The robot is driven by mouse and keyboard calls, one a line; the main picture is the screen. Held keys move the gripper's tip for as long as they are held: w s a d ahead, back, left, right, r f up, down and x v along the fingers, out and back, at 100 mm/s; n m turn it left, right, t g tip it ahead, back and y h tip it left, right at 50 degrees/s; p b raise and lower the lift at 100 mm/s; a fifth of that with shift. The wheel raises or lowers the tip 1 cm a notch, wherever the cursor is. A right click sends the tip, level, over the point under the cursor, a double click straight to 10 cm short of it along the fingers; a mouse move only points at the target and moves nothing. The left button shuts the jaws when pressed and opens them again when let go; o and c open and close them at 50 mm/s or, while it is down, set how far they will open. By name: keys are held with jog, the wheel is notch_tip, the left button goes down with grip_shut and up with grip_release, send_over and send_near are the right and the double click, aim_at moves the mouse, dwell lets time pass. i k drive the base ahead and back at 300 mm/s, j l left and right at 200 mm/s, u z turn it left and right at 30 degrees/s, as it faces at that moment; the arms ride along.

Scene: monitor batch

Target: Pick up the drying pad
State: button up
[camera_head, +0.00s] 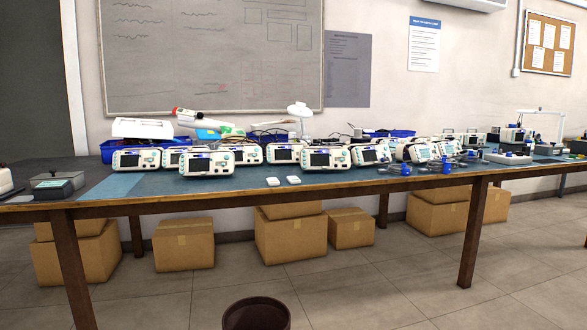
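I cannot tell for certain which thing is the drying pad. Two small white flat pieces lie side by side near the front edge of the long table: a left white piece (273,181) and a right white piece (293,180). A flat lighter-blue patch (112,187) also shows on the left part of the tabletop; whether it is a mat is unclear. My gripper is not in view.
The long table (330,186) carries several white monitors (208,164), with blue bins (376,134) behind. A grey device (58,184) stands at the left end. Cardboard boxes (290,235) sit underneath. A dark round bin (256,314) is on the near floor; floor right of it is clear.

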aim_at(292, 180)
jog(key=i+l, duration=0.1)
jog(key=i, duration=0.45)
jog(key=i+l, duration=0.15)
jog(key=i, duration=0.4)
jog(key=i+l, duration=0.1)
jog(key=i, duration=0.45)
jog(key=u, duration=0.05)
